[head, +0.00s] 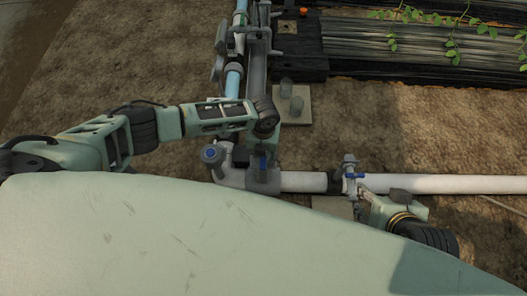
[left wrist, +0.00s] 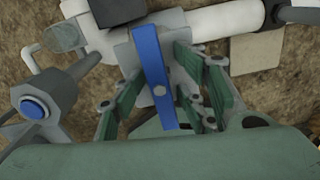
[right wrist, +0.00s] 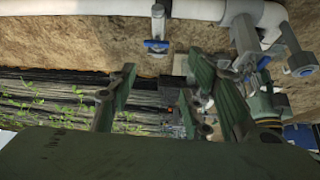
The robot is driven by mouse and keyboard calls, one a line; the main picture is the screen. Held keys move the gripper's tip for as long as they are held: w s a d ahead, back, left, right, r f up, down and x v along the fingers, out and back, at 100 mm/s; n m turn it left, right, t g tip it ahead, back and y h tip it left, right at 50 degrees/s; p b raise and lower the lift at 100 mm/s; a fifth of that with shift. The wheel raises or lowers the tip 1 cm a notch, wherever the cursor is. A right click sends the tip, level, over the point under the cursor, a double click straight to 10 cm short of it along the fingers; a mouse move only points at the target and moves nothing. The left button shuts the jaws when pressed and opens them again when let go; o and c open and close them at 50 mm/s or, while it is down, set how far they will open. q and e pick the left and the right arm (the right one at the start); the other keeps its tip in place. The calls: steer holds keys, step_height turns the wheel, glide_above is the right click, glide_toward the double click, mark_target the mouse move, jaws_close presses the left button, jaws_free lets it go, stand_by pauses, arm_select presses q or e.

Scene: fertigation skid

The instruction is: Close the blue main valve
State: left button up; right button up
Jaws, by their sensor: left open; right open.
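The blue main valve appears as a blue lever (left wrist: 153,75) on a grey valve body in the left wrist view. The lever lies lengthwise between the fingers of my left gripper (left wrist: 158,80), which is open; I cannot tell whether either finger touches it. In the head view the blue handle (head: 263,164) shows just below my left gripper (head: 265,146), on a grey body (head: 264,183) in the white pipe. My right gripper (right wrist: 165,72) is open and empty; in the head view its fingers are largely hidden.
A smaller valve with a blue handle (head: 355,176) sits on the white pipe (head: 450,184) near my right arm. It also shows in the right wrist view (right wrist: 156,44). A grey fitting with a round blue cap (left wrist: 35,107) stands left of the lever. Leafy plants (head: 455,40) grow at the back right.

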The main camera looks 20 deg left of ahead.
arm_select(q)
step_height(320, 180, up, 3)
steer(key=p, duration=0.2)
steer(key=shift+f+p, duration=0.1)
steer(key=shift+p, duration=0.3)
arm_select(e)
steer(key=s+d+g, duration=0.2)
steer(key=s+g, duration=0.1)
steer(key=s, duration=0.3)
arm_select(q)
step_height(320, 180, up, 4)
steer(key=p, duration=0.4)
step_height(320, 180, up, 3)
steer(key=p, duration=0.2)
steer(key=shift+p, duration=0.35)
arm_select(e)
step_height(320, 180, down, 22)
steer(key=s+g, duration=0.1)
steer(key=s, duration=0.1)
steer(key=shift+s+a+r+h, duration=0.15)
steer(key=shift+s+r+h, duration=0.1)
steer(key=shift+s+h, duration=0.15)
